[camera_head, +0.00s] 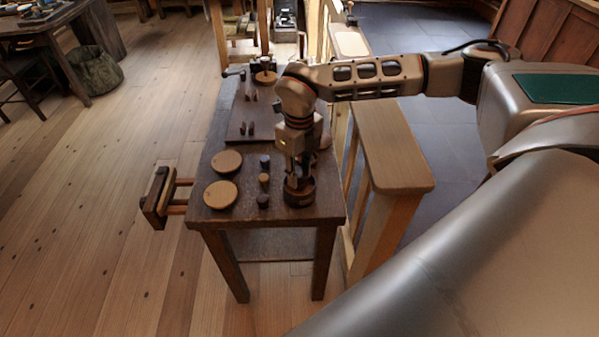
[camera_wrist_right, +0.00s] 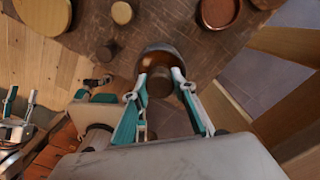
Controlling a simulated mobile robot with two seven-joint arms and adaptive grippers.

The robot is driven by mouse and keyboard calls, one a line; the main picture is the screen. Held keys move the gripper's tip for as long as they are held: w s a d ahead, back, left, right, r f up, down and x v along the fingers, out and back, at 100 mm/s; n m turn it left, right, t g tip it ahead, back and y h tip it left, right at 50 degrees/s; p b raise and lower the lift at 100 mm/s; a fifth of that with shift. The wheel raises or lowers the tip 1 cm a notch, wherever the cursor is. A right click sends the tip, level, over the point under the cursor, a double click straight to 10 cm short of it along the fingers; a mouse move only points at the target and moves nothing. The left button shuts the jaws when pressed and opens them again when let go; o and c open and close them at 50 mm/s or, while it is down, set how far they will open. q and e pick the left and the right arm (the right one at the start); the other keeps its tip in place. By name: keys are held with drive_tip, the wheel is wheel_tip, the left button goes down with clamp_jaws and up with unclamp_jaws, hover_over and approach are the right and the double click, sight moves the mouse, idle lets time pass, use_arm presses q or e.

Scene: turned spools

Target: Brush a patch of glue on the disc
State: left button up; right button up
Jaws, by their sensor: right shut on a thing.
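Two flat round wooden discs lie on the dark bench, the far disc (camera_head: 226,161) and the near disc (camera_head: 220,194). My right gripper (camera_head: 297,179) points down over a dark round pot (camera_head: 299,196) at the bench's near right corner. In the wrist view my right gripper (camera_wrist_right: 162,80) is shut on a short brown round handle (camera_wrist_right: 160,84), apparently a brush. The handle stands over the pot (camera_wrist_right: 155,60), which shows a brown inside. Its bristle end is hidden.
Several small dark and light pegs (camera_head: 263,180) stand between the discs and the pot. A dark board (camera_head: 242,128) with more small parts lies farther back. A vise (camera_head: 157,197) juts from the left edge.

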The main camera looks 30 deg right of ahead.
sight(299, 172)
idle(0.4)
wheel_tip(299, 172, up, 4)
drive_tip(key=p, duration=0.3)
drive_tip(key=shift+f, duration=0.15)
drive_tip(key=shift+r+p, duration=1.35)
drive_tip(key=shift+r, duration=0.3)
